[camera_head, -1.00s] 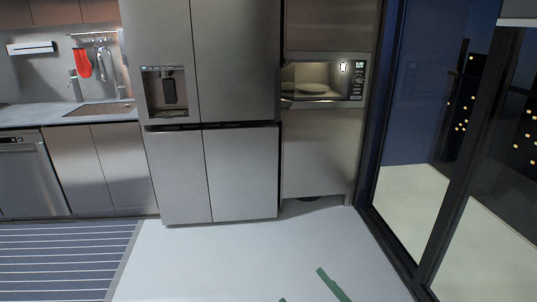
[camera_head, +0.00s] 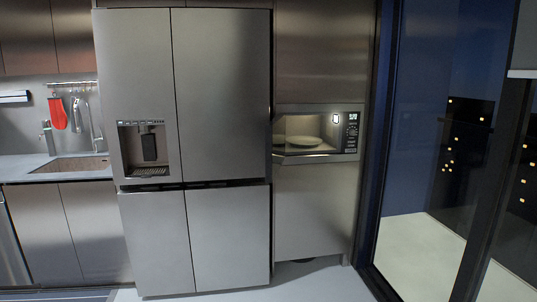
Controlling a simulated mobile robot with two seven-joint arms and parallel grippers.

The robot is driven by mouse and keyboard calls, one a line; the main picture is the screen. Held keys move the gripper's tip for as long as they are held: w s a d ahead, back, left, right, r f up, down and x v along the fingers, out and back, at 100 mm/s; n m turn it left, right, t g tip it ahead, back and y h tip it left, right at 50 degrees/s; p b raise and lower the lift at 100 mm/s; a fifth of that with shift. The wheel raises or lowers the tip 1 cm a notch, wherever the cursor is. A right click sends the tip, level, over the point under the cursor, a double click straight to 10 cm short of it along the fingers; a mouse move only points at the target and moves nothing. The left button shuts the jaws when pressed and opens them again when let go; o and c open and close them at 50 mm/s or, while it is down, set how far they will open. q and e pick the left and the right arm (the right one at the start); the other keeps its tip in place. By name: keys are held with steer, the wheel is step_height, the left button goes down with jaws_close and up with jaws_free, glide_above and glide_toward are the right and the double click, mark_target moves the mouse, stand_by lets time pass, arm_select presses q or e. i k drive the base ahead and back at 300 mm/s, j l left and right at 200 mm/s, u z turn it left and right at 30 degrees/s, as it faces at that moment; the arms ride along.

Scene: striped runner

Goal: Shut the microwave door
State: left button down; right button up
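The microwave (camera_head: 352,135) is built into the tall cabinet right of the fridge, in the middle right of the head view. Its lit interior shows, with a pale round plate (camera_head: 303,141) inside. A thin grey edge (camera_head: 300,159) juts out along the bottom of the opening. It looks like the microwave door standing open, seen nearly edge-on; its exact angle is hard to tell. The control panel is on the right side of the opening. Neither of my grippers is in view.
A large grey fridge (camera_head: 225,100) stands directly left of the microwave cabinet. A counter with a sink (camera_head: 75,165) is farther left. Dark-framed glass doors (camera_head: 420,150) stand at the right. A strip of pale floor (camera_head: 315,283) in front of the cabinet is clear.

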mark_target(275, 142)
steer(key=i+j+z, duration=0.15)
steer(key=i, duration=0.4)
steer(key=i+j+z, duration=0.15)
steer(key=i+j, duration=0.3)
steer(key=i, duration=0.05)
